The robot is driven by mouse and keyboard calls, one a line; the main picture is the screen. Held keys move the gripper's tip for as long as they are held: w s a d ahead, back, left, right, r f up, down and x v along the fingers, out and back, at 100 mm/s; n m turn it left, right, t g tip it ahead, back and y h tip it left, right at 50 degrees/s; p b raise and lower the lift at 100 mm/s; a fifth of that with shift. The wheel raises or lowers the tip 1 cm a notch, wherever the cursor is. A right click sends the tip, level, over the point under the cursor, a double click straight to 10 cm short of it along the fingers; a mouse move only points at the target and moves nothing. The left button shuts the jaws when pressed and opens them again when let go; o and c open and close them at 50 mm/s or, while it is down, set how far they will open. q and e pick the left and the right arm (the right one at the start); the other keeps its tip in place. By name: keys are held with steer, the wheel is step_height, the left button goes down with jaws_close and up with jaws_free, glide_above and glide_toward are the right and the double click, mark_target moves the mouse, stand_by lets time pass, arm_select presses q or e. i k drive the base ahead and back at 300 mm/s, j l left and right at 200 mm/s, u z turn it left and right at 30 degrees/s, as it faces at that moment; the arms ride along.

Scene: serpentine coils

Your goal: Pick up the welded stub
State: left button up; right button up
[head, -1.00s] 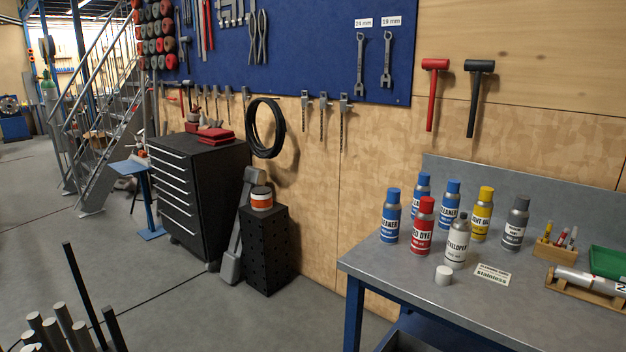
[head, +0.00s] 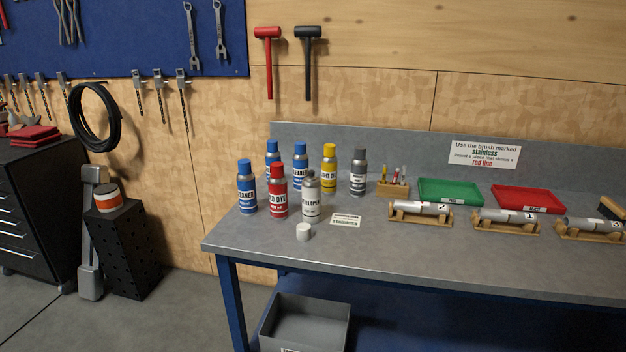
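Several short metal pipe stubs lie in wooden cradles along the front right of the grey bench (head: 400,262). The stub marked 2 (head: 415,207) is nearest the middle. The stub marked 1 (head: 497,215) is to its right. The stub marked 3 (head: 590,224) is at the right edge of the view. I cannot make out clearly which one is meant by the welded stub. Neither of my grippers is in view.
Spray cans, among them a red dye can (head: 278,192), stand at the bench's left. A green tray (head: 450,190) and a red tray (head: 527,198) sit behind the stubs. A sign (head: 485,154) asks for the stainless brush. A grey bin (head: 305,325) is below. The bench front is clear.

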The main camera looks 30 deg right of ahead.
mark_target(408, 206)
steer(key=z, duration=1.55)
steer(key=l+z, duration=0.15)
steer(key=i, duration=0.05)
